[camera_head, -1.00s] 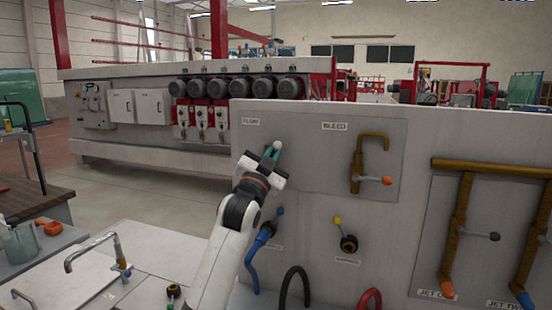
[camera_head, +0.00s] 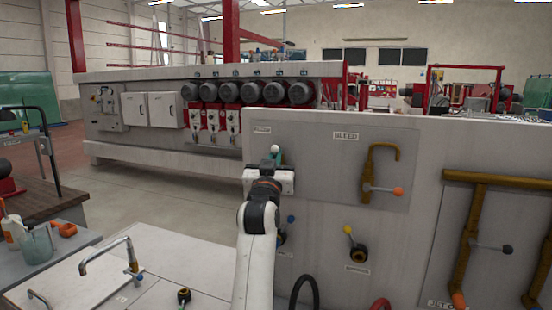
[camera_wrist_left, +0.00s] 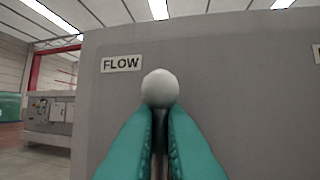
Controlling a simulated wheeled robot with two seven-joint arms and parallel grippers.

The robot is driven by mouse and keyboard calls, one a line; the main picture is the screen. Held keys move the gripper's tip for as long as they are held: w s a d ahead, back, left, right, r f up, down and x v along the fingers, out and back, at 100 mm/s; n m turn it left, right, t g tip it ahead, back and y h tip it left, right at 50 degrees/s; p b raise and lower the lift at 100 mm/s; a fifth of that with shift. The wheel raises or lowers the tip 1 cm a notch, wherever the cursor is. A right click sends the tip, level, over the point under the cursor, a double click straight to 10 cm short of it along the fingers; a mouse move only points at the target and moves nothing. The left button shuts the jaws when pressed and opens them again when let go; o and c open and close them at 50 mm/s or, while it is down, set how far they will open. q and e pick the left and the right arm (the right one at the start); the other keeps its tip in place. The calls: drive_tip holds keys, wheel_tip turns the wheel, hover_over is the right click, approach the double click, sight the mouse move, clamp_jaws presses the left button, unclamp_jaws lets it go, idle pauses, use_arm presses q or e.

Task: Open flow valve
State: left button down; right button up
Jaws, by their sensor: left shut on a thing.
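The flow valve shows as a pale round knob (camera_wrist_left: 160,88) on a stem in the left wrist view, below and to the right of the FLOW label (camera_wrist_left: 121,63). The knob also shows in the head view (camera_head: 275,149). My left gripper (camera_head: 276,158) has its teal fingers (camera_wrist_left: 161,135) shut on the valve's stem just below the knob. The rest of the valve is hidden behind the fingers and my arm. My right gripper is not in view.
Right of it on the grey panel (camera_head: 318,160) is the BLEED tap (camera_head: 368,165) with an orange-tipped handle. Below are a yellow-tipped valve (camera_head: 356,248) and a blue-tipped one (camera_head: 291,219). A white sink counter (camera_head: 190,262) lies at lower left.

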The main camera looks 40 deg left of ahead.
use_arm(q)
drive_tip(key=shift+s+r, duration=0.2)
drive_tip(key=shift+r, duration=0.35)
drive_tip(key=c, duration=1.4)
unclamp_jaws()
drive_tip(key=shift+w+f, duration=0.1)
drive_tip(key=shift+f, duration=0.05)
drive_tip(key=shift+c, duration=0.2)
drive_tip(key=shift+f, duration=0.15)
drive_tip(key=b+v, duration=0.4)
drive_tip(key=v, duration=0.8)
drive_tip(key=shift+d, duration=0.1)
